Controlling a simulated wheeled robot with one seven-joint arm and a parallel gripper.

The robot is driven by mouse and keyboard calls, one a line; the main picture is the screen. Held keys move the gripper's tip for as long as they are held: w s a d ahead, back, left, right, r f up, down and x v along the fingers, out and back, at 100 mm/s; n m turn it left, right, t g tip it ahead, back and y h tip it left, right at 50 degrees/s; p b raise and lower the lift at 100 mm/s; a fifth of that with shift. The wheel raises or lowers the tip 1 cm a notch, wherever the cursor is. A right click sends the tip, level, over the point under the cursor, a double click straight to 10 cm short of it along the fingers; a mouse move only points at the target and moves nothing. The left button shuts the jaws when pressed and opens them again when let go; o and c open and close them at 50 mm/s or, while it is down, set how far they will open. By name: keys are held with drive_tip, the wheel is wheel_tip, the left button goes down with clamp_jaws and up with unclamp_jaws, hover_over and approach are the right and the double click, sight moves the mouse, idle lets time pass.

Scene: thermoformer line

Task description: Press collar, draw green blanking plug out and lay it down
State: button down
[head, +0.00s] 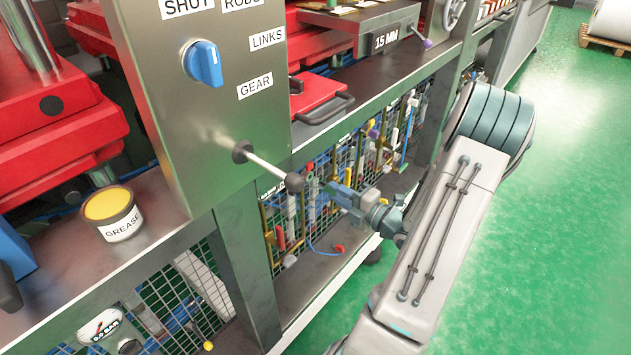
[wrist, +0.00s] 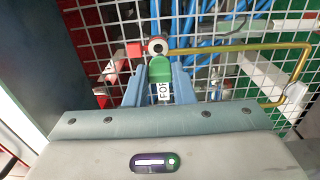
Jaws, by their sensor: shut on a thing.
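In the wrist view a green blanking plug (wrist: 160,69) sits between the two blue fingers of my gripper (wrist: 159,82), which is shut on it. A white label reading "FOR" hangs below the plug, partly hidden by the gripper body. Right beyond the plug is a round pale fitting with a dark centre, its collar (wrist: 157,46) facing me. The plug's top edge overlaps or touches the collar; I cannot tell whether it is still seated. In the head view my gripper (head: 338,190) reaches in at the mesh panel under the machine bench, and the plug is too small to make out.
Wire mesh (wrist: 230,55) with blue hoses behind it surrounds the fitting. A red block (wrist: 134,50) is left of the collar, and a brass pipe (wrist: 240,47) runs right. A lever with a dark knob (head: 295,182) juts out near my gripper. The lower shelf (head: 310,270) is mostly clear.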

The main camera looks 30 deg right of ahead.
wheel_tip(320, 180, down, 15)
drive_tip(key=a+m+g+h+b, duration=0.15)
drive_tip(key=m+b, duration=0.25)
drive_tip(key=m, duration=0.5)
drive_tip(key=m+g+b, duration=0.1)
drive_tip(key=m+b, duration=0.3)
drive_tip(key=m, duration=0.5)
hover_over(319, 285)
drive_tip(key=shift+y, duration=0.25)
wheel_tip(319, 285, down, 14)
drive_tip(key=shift+w+r, duration=0.1)
drive_tip(key=shift+w, duration=0.05)
drive_tip(key=shift+f+b, duration=2.35)
drive_tip(key=shift+f, duration=1.1)
drive_tip(key=c, duration=1.1)
unclamp_jaws()
drive_tip(key=shift+c, duration=0.2)
